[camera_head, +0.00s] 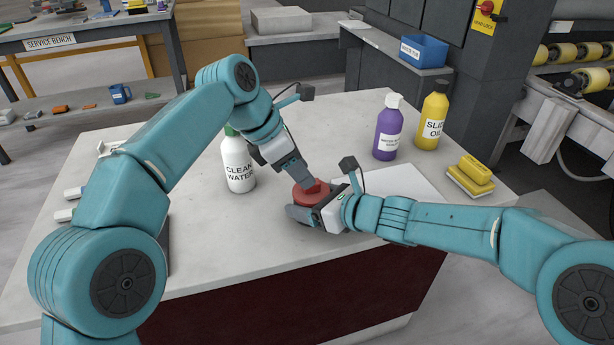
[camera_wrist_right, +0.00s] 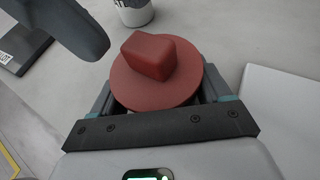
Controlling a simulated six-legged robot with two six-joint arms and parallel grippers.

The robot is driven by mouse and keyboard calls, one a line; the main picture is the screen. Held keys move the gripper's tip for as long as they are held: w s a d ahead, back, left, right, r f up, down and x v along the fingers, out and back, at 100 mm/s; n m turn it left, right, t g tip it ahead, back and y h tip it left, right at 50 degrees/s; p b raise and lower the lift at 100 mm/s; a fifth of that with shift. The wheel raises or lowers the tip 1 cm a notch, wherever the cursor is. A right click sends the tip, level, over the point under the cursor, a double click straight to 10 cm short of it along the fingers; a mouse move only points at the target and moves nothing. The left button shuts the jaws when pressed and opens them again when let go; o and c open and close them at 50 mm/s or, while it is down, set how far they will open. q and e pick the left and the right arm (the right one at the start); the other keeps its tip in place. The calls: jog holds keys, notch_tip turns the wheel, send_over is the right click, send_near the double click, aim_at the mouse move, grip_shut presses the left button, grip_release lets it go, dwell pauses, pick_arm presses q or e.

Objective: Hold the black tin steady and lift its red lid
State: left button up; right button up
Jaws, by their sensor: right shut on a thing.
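The red lid (camera_head: 304,197) is a round disc with a block-shaped knob (camera_wrist_right: 147,56) on top. It lies flat on the tin in the right wrist view. The tin's black body is hidden under the lid and behind my fingers. My right gripper (camera_head: 309,208) is shut on the tin from the right, with a finger on either side below the lid. My left gripper (camera_head: 308,179) points down at the lid from above. In the right wrist view, one dark finger of it (camera_wrist_right: 88,38) is apart from the knob, at its upper left. Its jaw gap is not clear.
A white water bottle (camera_head: 238,165) stands left of my left gripper. A pale flat board (camera_head: 410,185) lies right of the tin. The slab's front edge is close.

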pick_arm(q)
jog(key=shift+x, duration=1.55)
jog(key=shift+c, duration=0.3)
grip_shut()
jog(key=shift+c, duration=1.9)
grip_release()
grip_shut()
jog(key=shift+r, duration=2.05)
